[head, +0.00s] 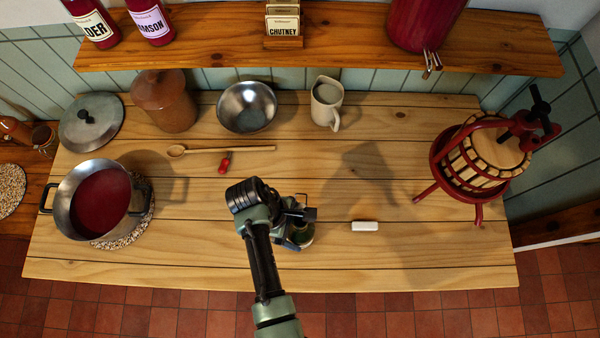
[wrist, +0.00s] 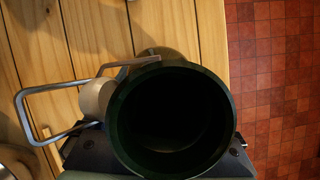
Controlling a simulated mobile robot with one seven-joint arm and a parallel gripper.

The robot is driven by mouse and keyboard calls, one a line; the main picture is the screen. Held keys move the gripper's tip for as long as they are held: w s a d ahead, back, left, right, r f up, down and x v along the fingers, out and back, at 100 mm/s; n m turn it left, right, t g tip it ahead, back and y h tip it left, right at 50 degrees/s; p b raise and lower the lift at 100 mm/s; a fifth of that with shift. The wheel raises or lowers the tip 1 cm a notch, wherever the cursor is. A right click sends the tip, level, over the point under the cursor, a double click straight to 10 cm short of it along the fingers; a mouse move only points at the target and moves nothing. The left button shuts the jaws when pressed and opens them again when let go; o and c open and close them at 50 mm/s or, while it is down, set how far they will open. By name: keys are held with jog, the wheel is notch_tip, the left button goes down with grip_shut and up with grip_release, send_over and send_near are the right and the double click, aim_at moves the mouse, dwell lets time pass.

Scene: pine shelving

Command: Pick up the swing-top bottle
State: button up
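The swing-top bottle is dark green glass. In the wrist view its round open mouth (wrist: 170,118) fills the middle, very close to the camera. Its wire bail (wrist: 45,88) and pale stopper (wrist: 95,98) hang to the left of the mouth. In the head view the bottle (head: 301,236) shows partly behind my gripper (head: 296,224), near the front middle of the table. My gripper's dark parts lie on both sides of the bottle in the wrist view. The fingertips are hidden, so I cannot tell whether they press on it.
A small white block (head: 365,226) lies to the right on the wooden table (head: 400,262). A red fruit press (head: 470,165) stands far right. A pot of red liquid (head: 78,208) stands left.

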grip_shut()
jog(key=shift+w+r, duration=0.1)
jog(key=shift+r, duration=0.1)
dwell(0.3)
